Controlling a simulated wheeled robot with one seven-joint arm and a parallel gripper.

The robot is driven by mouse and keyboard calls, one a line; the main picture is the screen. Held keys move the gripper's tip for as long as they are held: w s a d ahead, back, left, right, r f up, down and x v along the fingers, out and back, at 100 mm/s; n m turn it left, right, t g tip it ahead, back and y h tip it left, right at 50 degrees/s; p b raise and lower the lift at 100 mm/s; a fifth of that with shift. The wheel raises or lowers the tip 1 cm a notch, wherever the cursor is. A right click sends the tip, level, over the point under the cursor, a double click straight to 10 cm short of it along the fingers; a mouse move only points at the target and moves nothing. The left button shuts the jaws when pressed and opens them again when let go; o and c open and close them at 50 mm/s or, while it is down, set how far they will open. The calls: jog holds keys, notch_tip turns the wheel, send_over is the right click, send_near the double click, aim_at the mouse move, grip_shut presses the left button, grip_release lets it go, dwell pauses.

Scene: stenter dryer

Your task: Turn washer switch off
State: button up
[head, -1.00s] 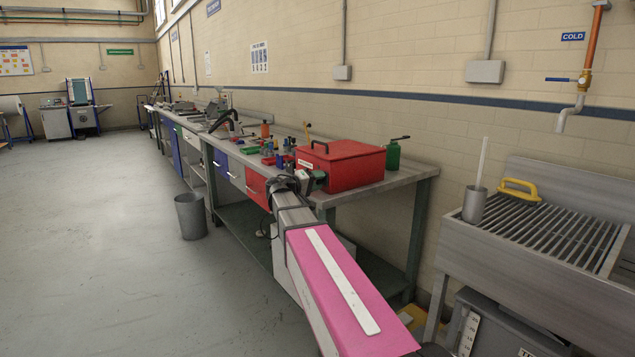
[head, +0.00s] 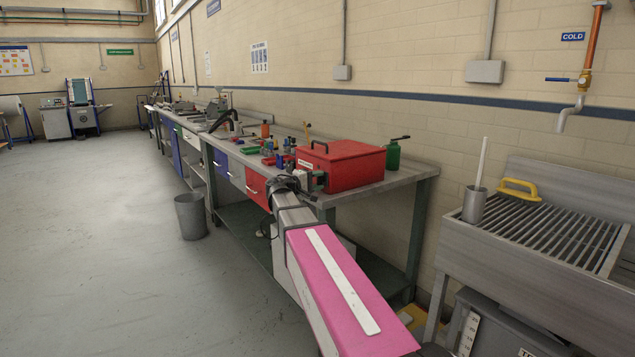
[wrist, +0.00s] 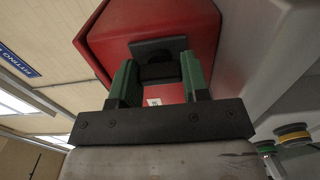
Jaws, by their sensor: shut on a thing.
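The red box-shaped unit (head: 345,170), which I take to be the washer, stands on the grey bench with its lid shut and a black handle on top. In the wrist view its red front (wrist: 205,35) carries a dark block-like part (wrist: 158,50), likely the switch. My gripper (wrist: 160,75) has its two green fingers on either side of this part and is shut on it. In the head view my gripper (head: 318,181) is at the box's near left side, and my arm hides part of the bench below. The switch's exact setting cannot be read.
A green bottle (head: 394,155) stands right of the red box, and small bottles (head: 284,146) stand to its left on the bench (head: 395,180). A slatted metal sink (head: 550,232) is at the right. A grey bin (head: 191,216) stands on the otherwise open floor at left.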

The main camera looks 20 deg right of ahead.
jog(key=o, duration=0.9)
jog(key=shift+a, duration=0.1)
jog(key=v, duration=1)
jog(key=shift+s+a, duration=0.15)
jog(key=shift+a, duration=0.2)
